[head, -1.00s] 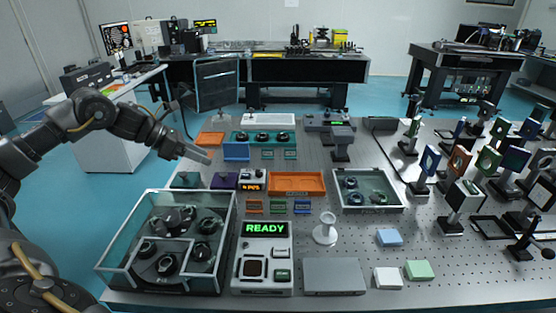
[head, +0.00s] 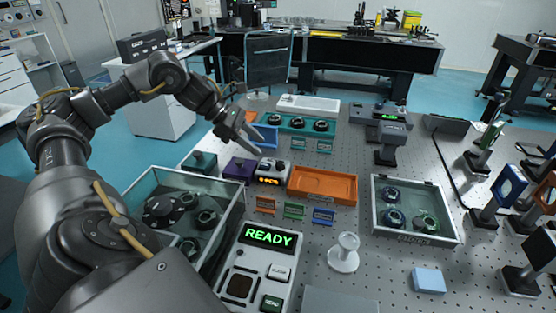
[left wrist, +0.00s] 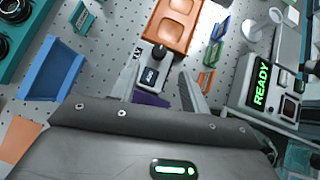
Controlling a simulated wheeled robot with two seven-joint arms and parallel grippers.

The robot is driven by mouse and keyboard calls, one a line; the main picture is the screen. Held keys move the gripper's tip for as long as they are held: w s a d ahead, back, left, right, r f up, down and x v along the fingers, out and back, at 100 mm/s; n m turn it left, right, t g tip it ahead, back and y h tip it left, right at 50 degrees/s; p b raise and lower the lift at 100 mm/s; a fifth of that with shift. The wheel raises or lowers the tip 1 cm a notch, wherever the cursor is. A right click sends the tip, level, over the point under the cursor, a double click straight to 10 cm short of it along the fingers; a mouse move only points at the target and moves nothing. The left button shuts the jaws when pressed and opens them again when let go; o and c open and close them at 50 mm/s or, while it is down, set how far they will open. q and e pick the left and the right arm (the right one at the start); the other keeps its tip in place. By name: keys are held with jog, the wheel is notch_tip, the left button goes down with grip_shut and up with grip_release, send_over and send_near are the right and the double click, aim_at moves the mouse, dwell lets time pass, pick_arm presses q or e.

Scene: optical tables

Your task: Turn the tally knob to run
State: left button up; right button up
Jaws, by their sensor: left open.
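The tally box (head: 268,175) is a small pale box with a lit orange display, standing left of the orange tray. In the left wrist view the box (left wrist: 147,88) shows a dark display and a black knob (left wrist: 158,52) at its far end. My left gripper (head: 253,143) is open and empty, above and just behind the box in the head view. In the left wrist view its two fingers (left wrist: 162,72) straddle the box in the picture, and I see no contact. The knob's setting is too small to read. My right gripper is out of view.
A purple block (head: 239,168) stands directly left of the tally box. The orange tray (head: 322,197) is to its right, with small coloured holders in front. A console reading READY (head: 268,238) and a glass-walled case (head: 143,190) stand nearer.

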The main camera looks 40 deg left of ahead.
aim_at(280, 163)
pick_arm(q)
jog(key=x, duration=0.7)
jog(key=shift+w+d+f+p, duration=0.1)
jog(key=shift+d+p, duration=0.05)
jog(key=shift+p, duration=0.25)
jog(key=shift+w+d+f, duration=0.35)
jog(key=shift+f, duration=0.2)
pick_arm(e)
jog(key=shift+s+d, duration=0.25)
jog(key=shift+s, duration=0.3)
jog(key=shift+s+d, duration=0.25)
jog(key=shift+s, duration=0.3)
pick_arm(q)
jog(key=shift+c, duration=0.5)
jog(key=c, duration=0.9)
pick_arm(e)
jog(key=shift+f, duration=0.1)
